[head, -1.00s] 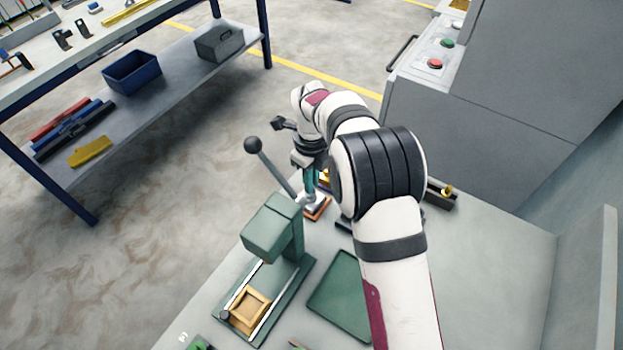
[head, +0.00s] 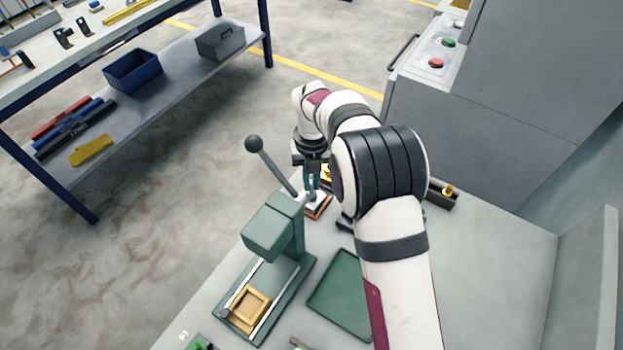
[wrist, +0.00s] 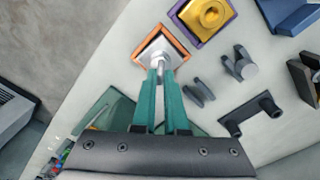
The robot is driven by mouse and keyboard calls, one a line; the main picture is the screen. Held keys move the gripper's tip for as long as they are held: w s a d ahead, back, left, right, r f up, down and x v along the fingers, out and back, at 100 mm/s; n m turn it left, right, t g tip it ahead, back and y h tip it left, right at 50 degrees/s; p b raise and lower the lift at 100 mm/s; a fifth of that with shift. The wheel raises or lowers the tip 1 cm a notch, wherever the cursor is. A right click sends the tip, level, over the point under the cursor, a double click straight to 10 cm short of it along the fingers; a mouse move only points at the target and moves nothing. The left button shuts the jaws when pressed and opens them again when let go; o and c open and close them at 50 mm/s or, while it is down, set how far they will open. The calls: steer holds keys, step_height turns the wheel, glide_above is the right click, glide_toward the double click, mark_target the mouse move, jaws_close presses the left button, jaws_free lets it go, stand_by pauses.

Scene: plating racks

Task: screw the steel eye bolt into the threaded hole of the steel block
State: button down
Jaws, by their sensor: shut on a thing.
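The steel block (wrist: 178,52) sits on an orange-edged base near the table's edge; it also shows below the fingers in the head view (head: 319,200). My gripper (wrist: 159,76) has two teal fingers, shut on the steel eye bolt (wrist: 160,62), which stands over the middle of the block. In the head view my gripper (head: 312,184) points down at the block. The fingers hide most of the bolt, and I cannot tell how deep its thread sits in the hole.
A yellow part on a purple-edged base (wrist: 231,16) lies close beside the block. Grey pegs (wrist: 240,65) and a dark bracket (wrist: 250,115) are to the right. A green lever press (head: 270,235) and a green tray (head: 345,295) stand nearer in the head view.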

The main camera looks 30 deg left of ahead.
steer(key=c, duration=0.9)
jaws_free()
steer(key=shift+c, duration=1.3)
step_height(320, 180, up, 5)
steer(key=shift+r, duration=0.1)
